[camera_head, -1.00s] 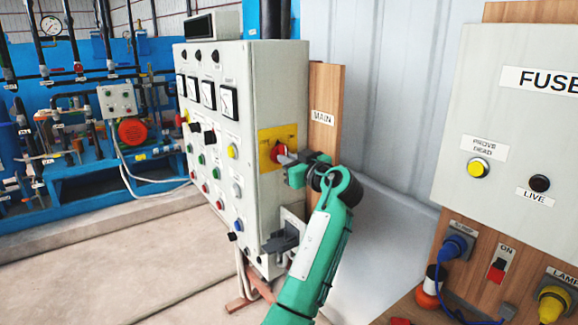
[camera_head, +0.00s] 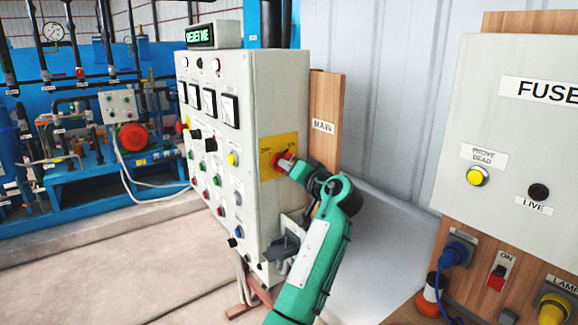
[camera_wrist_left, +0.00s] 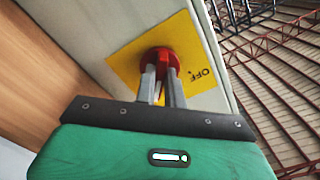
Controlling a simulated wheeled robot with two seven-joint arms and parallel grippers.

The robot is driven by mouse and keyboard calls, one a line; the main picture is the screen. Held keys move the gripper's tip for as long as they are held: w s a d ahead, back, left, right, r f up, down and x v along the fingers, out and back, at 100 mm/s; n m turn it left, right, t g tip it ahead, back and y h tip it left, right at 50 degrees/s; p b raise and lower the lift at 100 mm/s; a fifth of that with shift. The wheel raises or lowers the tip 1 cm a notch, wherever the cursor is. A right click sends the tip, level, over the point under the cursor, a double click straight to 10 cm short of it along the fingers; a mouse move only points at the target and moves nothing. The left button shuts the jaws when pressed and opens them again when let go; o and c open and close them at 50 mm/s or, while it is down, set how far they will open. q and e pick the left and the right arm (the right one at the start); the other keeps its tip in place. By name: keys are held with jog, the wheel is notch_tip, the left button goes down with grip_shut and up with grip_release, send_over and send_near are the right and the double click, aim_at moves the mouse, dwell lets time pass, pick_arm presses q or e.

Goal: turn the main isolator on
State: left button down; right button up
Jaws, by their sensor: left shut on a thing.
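The main isolator is a red rotary knob (camera_head: 283,158) on a yellow plate (camera_head: 266,147), on the side of the grey control cabinet (camera_head: 283,95). My left gripper (camera_head: 290,164) is at the knob. The left wrist view shows its fingers (camera_wrist_left: 160,78) shut on the handle of the red knob (camera_wrist_left: 157,55), in front of the yellow plate (camera_wrist_left: 192,42). The word OFF shows on the plate, to the right of the knob there. The gripper partly hides the knob in the head view. My right gripper is not in view.
A display (camera_head: 199,35) on the cabinet is lit with green text. A wooden board (camera_head: 325,120) labelled MAIN stands behind the cabinet. A grey fuse box (camera_head: 520,130) with sockets below is at the right. The floor (camera_head: 110,255) at left is clear.

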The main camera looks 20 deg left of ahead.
pick_arm(q)
jog(key=shift+r+m, duration=0.25)
jog(key=shift+m, duration=0.25)
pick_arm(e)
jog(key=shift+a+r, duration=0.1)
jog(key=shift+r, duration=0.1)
pick_arm(q)
jog(key=c, duration=1.5)
grip_release()
jog(key=shift+w+f, duration=0.1)
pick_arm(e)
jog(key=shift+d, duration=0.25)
pick_arm(q)
jog(key=shift+f, duration=0.15)
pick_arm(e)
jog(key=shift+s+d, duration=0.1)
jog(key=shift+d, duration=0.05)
